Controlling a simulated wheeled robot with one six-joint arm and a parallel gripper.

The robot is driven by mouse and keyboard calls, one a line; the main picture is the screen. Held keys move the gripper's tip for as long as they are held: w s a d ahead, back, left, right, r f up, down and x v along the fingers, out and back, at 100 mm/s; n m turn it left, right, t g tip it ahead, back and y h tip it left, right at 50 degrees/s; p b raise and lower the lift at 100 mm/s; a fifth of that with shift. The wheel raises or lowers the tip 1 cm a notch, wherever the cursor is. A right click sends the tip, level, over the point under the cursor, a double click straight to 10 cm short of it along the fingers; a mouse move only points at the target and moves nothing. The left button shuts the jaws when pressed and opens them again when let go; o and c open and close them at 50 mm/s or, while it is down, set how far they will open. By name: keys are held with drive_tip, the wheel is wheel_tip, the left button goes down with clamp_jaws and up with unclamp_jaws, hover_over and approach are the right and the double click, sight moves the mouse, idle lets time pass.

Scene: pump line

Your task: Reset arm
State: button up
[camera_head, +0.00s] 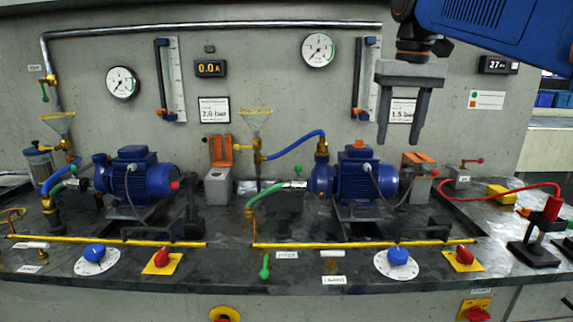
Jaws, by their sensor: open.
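My gripper (400,138) hangs from my blue arm at the upper right. Its two grey fingers point down, apart, with nothing between them. It appears in front of the wall, with a gauge strip and the 1.5 bar sign partly behind it. The right blue pump motor (362,180) shows below and left of the fingertips, and the gripper looks clear of it.
The left blue pump motor (145,180) stands on the same dark bench (215,272). Blue dials (397,256) and red switches (162,257) line the front. A red cable (510,187) runs to a black stand at right. Pipes and gauges (318,50) cover the wall.

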drive_tip(key=s+d+f+t, duration=0.1)
drive_tip(key=s+f, duration=0.6)
drive_tip(key=f, duration=0.4)
drive_tip(key=s+d+f+t, duration=0.1)
drive_tip(key=s+d+f, duration=0.1)
drive_tip(key=s+f, duration=0.6)
drive_tip(key=s+d+f+t, duration=0.1)
drive_tip(key=s+f, duration=0.6)
drive_tip(key=f, duration=0.7)
drive_tip(key=shift+s+d+f+t, duration=0.15)
drive_tip(key=shift+s+d+t, duration=0.15)
drive_tip(key=shift+s+d, duration=0.1)
